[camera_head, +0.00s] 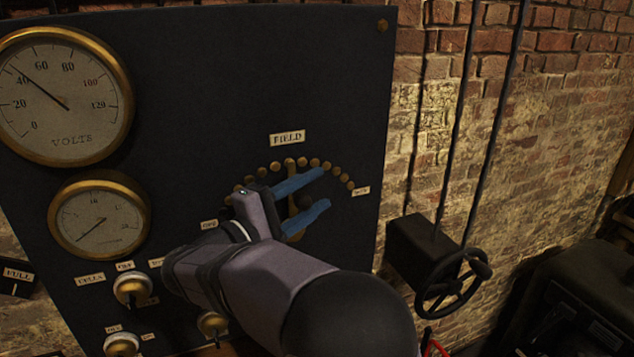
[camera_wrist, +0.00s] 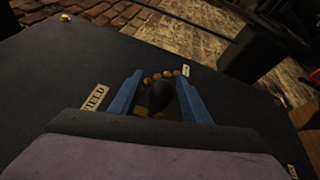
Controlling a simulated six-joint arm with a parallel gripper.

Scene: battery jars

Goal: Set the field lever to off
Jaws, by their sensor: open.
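The field lever (camera_head: 293,203) is a brass arm on the dark panel, under the FIELD label (camera_head: 287,138) and an arc of brass contacts (camera_head: 327,164). It seems to point up toward the middle of the arc; my gripper partly covers it. Its dark knob (camera_head: 304,201) also shows in the wrist view (camera_wrist: 161,95). My gripper (camera_head: 325,188) is open, its two blue fingers on either side of the knob. Whether they touch it, I cannot tell. The OFF label (camera_head: 209,224) is at the arc's left end, and another small label (camera_head: 361,191) is at its right end.
A volts gauge (camera_head: 62,97) and a smaller gauge (camera_head: 100,222) are on the panel's left. Brass switch knobs (camera_head: 133,290) sit below them. A black handwheel (camera_head: 452,283) stands right of the panel before a brick wall (camera_head: 560,130). The panel above the FIELD label is clear.

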